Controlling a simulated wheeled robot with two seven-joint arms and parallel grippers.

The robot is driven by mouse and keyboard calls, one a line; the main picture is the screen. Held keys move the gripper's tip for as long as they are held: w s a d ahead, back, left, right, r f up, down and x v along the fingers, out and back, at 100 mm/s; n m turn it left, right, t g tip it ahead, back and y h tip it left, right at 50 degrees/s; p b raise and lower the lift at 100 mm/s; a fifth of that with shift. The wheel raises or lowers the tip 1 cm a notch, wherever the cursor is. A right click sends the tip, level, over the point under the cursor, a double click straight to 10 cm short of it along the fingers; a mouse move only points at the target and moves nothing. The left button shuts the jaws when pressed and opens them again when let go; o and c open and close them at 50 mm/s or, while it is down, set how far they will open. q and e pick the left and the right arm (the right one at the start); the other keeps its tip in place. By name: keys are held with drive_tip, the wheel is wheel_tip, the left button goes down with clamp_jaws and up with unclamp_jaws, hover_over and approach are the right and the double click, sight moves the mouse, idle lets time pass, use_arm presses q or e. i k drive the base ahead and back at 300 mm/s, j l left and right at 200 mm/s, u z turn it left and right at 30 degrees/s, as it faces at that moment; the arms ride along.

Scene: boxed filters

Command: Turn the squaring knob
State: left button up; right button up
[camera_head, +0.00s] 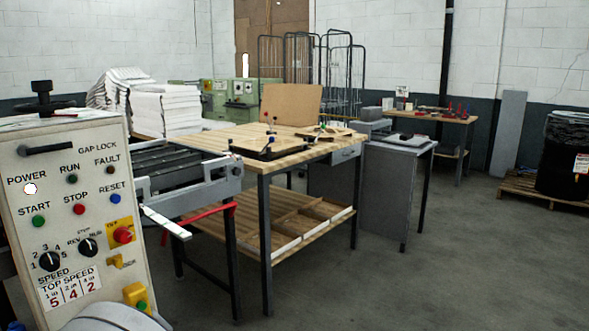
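No knob in the head view carries a readable "squaring" label, so I cannot tell which one is the squaring knob. A large black knob (42,90) stands upright on top of the white control panel (22,205) at the left. The panel's front has a black rotary speed knob (49,260) and a second black rotary knob (88,247) marked with REV. A dark fixture with small knobs (268,146) sits on the wooden workbench. Neither of my grippers is in view.
A roller conveyor (190,180) with a red lever (208,214) joins the panel to the wooden workbench (220,141). Grey cabinets (395,190) stand behind it. A black drum (566,160) on a pallet is at the far right. The floor at the right front is clear.

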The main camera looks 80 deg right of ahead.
sight(237, 171)
drive_tip(key=z, duration=2.3)
